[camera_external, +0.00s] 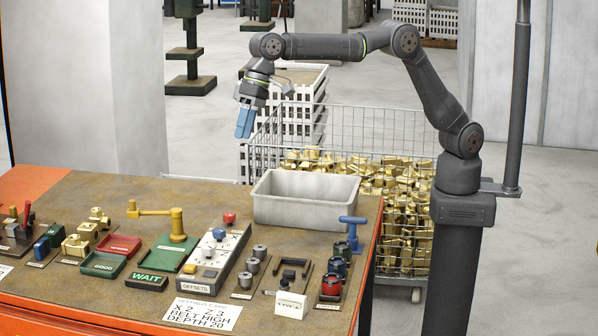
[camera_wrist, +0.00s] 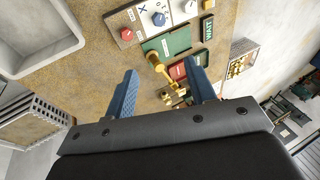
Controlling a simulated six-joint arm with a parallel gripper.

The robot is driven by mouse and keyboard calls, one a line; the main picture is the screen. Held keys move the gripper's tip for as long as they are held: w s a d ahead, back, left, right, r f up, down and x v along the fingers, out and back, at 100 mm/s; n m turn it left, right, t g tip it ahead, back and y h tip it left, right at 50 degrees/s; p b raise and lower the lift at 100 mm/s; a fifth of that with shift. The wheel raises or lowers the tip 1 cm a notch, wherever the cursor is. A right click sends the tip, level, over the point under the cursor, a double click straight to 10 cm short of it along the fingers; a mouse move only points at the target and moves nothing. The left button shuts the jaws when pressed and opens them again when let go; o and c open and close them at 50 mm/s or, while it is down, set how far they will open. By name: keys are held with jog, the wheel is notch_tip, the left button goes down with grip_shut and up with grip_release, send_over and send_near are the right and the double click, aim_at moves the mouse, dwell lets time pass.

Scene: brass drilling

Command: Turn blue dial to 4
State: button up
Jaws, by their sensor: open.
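The blue dial (camera_external: 219,233) sits on the grey-white OFFSETS panel (camera_external: 208,271), just in front of a red dial (camera_external: 229,218). In the wrist view the blue dial (camera_wrist: 158,19) is near the top, between the red dial (camera_wrist: 126,34) and a paler knob (camera_wrist: 190,6). The number it points to is too small to read. My gripper (camera_external: 244,124) hangs high above the back of the table, well apart from the panel. Its blue fingers (camera_wrist: 163,84) are spread with nothing between them.
A grey bin (camera_external: 305,205) stands right of the panel at the table's back edge. A brass swing arm (camera_external: 177,225) stands left of it. A WAIT sign (camera_external: 146,281), trays and several small parts crowd the table. A wire basket of brass pieces (camera_external: 400,215) stands behind.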

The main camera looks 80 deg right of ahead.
notch_tip(320, 180, down, 8)
jog(key=s+n+t+h, duration=0.2)
jog(key=n+h, duration=0.1)
jog(key=n, duration=0.4)
jog(key=n+t+h, duration=0.1)
jog(key=n+t, duration=0.8)
jog(key=n, duration=2)
send_near(222, 230)
jog(key=x, duration=0.9)
jog(key=shift+w, duration=0.15)
jog(key=shift+a, duration=0.1)
jog(key=c, duration=1)
